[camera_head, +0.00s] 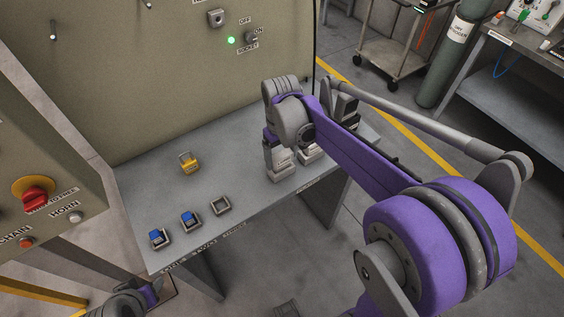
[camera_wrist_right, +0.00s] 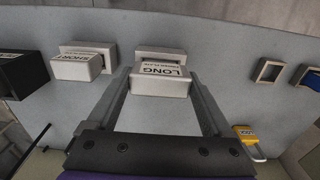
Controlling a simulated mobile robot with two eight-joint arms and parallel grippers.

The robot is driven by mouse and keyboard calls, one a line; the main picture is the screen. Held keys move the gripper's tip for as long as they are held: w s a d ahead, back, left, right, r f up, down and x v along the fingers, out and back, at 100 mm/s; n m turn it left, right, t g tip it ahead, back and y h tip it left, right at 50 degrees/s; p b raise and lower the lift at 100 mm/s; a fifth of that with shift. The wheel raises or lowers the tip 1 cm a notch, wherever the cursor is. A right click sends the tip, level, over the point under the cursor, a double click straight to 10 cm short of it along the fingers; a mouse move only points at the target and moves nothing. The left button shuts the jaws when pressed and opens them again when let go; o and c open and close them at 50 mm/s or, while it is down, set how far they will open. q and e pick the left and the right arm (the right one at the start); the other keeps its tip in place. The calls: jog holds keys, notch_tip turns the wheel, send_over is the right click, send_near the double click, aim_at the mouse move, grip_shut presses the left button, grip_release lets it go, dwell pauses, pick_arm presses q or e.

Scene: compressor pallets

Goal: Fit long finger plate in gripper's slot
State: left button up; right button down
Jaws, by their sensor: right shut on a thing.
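The long finger plate (camera_wrist_right: 160,82) is a pale block lettered LONG. In the right wrist view it sits between the two fingers of my right gripper (camera_wrist_right: 162,78), which is shut on it. In the head view my right gripper (camera_head: 279,158) points down at the right part of the table, over pale blocks, and hides part of them. A pale block (camera_wrist_right: 158,51) stands just behind the long plate; I cannot tell whether they touch. The short finger plate (camera_wrist_right: 78,67), lettered SHORT, stands to the left. Only a piece of my left arm shows at the lower left of the head view.
The grey table (camera_head: 240,168) also bears a yellow padlock (camera_head: 189,163), an empty small tray (camera_head: 221,206) and two trays with blue pieces (camera_head: 189,217). A black box (camera_wrist_right: 20,73) stands left of the short plate. A panel (camera_head: 180,70) rises behind the table. The table's middle is clear.

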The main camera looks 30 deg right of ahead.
aim_at(281, 155)
jog(key=shift+r+p, duration=1.05)
jog(key=shift+r, duration=0.95)
jog(key=shift+r, duration=0.3)
jog(key=shift+f, duration=0.15)
